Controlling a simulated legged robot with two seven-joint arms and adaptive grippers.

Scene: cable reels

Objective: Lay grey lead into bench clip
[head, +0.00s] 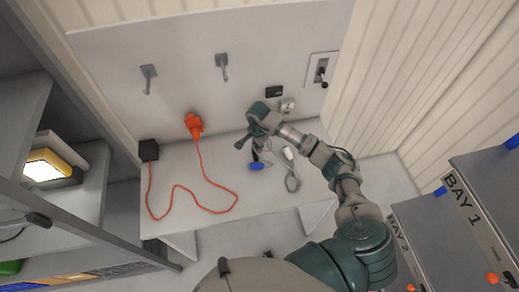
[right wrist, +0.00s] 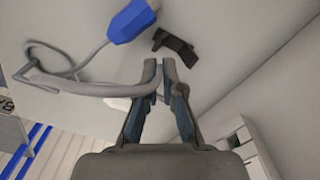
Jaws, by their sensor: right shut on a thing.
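My right gripper (head: 250,143) is over the right part of the bench. In the right wrist view its fingers (right wrist: 161,82) are shut on the grey lead (right wrist: 85,86), which loops off to the left. A blue plug (right wrist: 133,22) is on the lead's end; it also shows on the bench in the head view (head: 256,167). A small black bench clip (right wrist: 175,45) lies just beyond the fingertips, apart from the held stretch of lead. In the head view I cannot make out the clip near the gripper. My left gripper is not in view.
An orange cord (head: 185,187) curves over the bench's left half from a black box (head: 148,150) to an orange plug (head: 194,125). Two wall hooks (head: 149,78) (head: 222,66) and a switch (head: 321,72) are behind. A shelf unit stands left; BAY 1 cabinet (head: 477,215) stands right.

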